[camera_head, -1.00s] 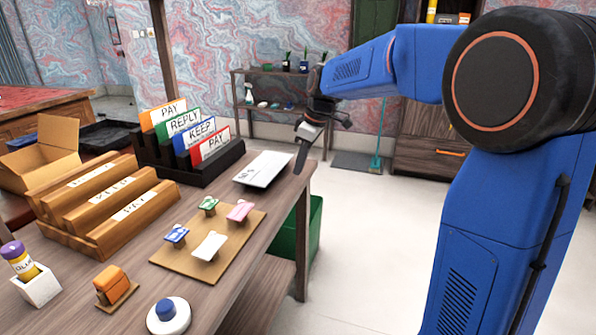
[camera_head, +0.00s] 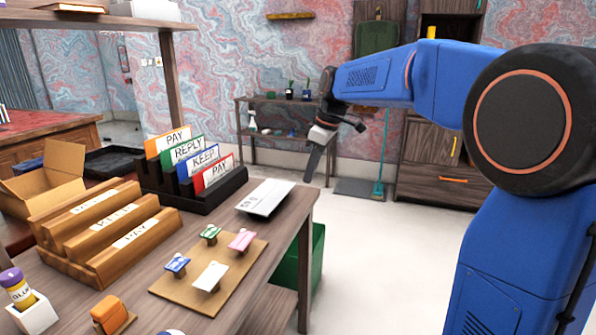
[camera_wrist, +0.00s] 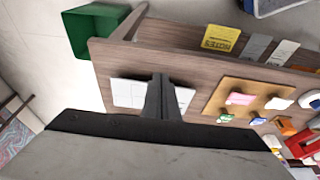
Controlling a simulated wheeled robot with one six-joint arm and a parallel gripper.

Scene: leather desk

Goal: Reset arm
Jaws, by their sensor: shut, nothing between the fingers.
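My gripper (camera_head: 309,163) is raised past the far right corner of the desk in the head view, shut and empty, its fingers pointing down. In the wrist view my gripper (camera_wrist: 163,82) shows as dark fingers pressed together, in front of a white flat item (camera_wrist: 130,93) on the desk. My blue arm reaches in from the right side of the head view. The same white item lies near the desk's right edge in the head view (camera_head: 265,197), apart from the fingers.
The desk (camera_head: 240,290) holds a wooden sorter (camera_head: 95,225), a black rack of coloured cards (camera_head: 200,190) and a board with small stamps (camera_head: 235,265). A green bin (camera_head: 318,245) stands beside it. Open floor (camera_head: 380,260) lies to the right. A shelf (camera_head: 285,100) stands behind.

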